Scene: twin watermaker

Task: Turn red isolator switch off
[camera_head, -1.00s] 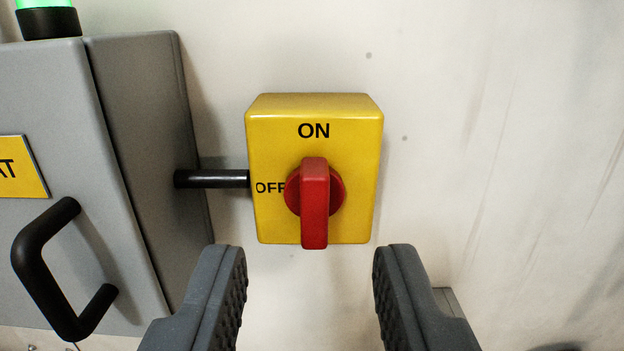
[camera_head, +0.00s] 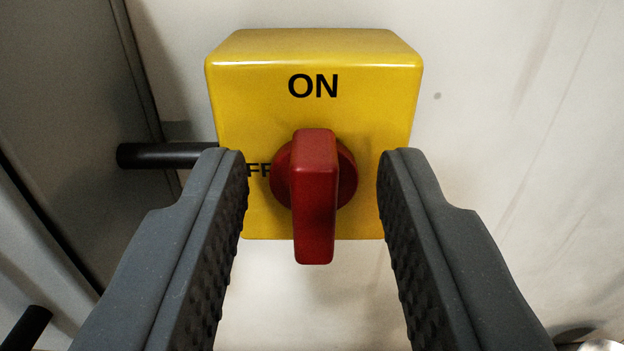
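The red isolator switch handle (camera_head: 315,195) sits on the front of a yellow box (camera_head: 390,115) fixed to the wall. The handle stands upright, its bar in line with the black ON label above it. The OFF label at its left is partly hidden by my left finger. My gripper (camera_head: 312,175) is open, one finger on each side of the red handle, with a visible gap on both sides. No contact with the handle shows.
A grey cabinet (camera_head: 60,110) stands at the left, with a black conduit (camera_head: 165,155) running from it to the yellow box. Part of a black cabinet handle (camera_head: 25,328) shows at bottom left. The pale wall (camera_head: 530,130) at the right is clear.

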